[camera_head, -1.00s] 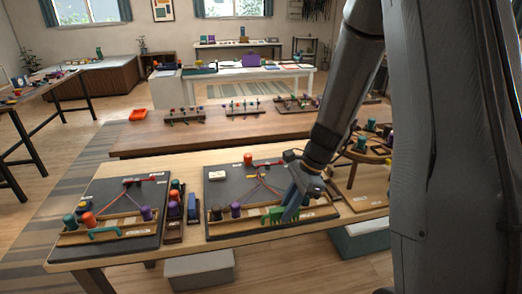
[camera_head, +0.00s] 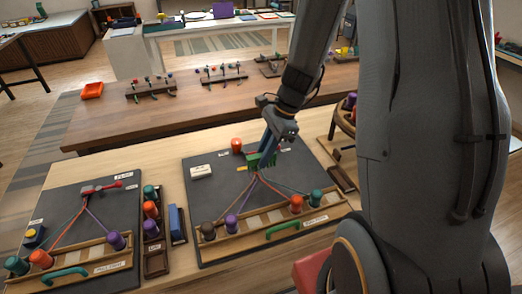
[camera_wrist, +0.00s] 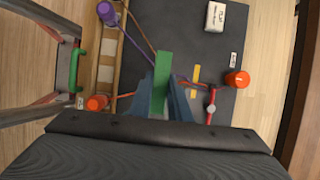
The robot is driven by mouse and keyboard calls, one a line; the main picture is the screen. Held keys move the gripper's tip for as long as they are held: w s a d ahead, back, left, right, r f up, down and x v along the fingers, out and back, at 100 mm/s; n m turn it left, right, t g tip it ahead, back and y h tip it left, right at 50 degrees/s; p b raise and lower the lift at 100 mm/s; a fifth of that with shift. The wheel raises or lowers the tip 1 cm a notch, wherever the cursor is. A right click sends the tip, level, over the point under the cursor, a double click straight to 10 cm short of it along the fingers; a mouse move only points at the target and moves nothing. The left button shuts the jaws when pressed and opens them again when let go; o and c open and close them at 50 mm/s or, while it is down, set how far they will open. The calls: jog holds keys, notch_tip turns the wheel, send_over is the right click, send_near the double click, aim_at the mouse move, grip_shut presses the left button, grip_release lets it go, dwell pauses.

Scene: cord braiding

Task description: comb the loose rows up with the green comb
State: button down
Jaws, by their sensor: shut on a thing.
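The green comb (camera_head: 254,161) is held in my gripper (camera_head: 266,148), which is shut on it over the far part of the right dark board (camera_head: 205,188). In the wrist view the comb (camera_wrist: 162,72) stands up between the blue-grey fingers (camera_wrist: 165,103). The cords (camera_head: 262,186) fan from just below the comb to the near wooden rack. The rack holds a brown spool (camera_head: 208,231), a purple spool (camera_head: 232,222), an orange spool (camera_head: 296,204) and a green spool (camera_head: 316,197). The comb and fingers hide where the cords meet; I cannot tell whether the teeth touch the rows.
A red-orange cylinder (camera_head: 237,145) and a white labelled block (camera_head: 201,172) sit at the board's far side. A second board (camera_head: 62,205) with cords and spools lies left. A spool rack (camera_head: 151,218) and a blue block (camera_head: 177,222) stand between the boards.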

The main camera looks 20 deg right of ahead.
jog(key=shift+f+b, duration=3.05)
jog(key=shift+f, duration=0.05)
jog(key=shift+f+b, duration=0.65)
jog(key=shift+f, duration=0.55)
jog(key=shift+w, duration=0.15)
jog(key=shift+w+p, duration=0.45)
jog(key=shift+w, duration=1.45)
jog(key=shift+r, duration=0.15)
notch_tip(320, 180, up, 9)
jog(key=s+p, duration=0.1)
jog(key=p, duration=0.7)
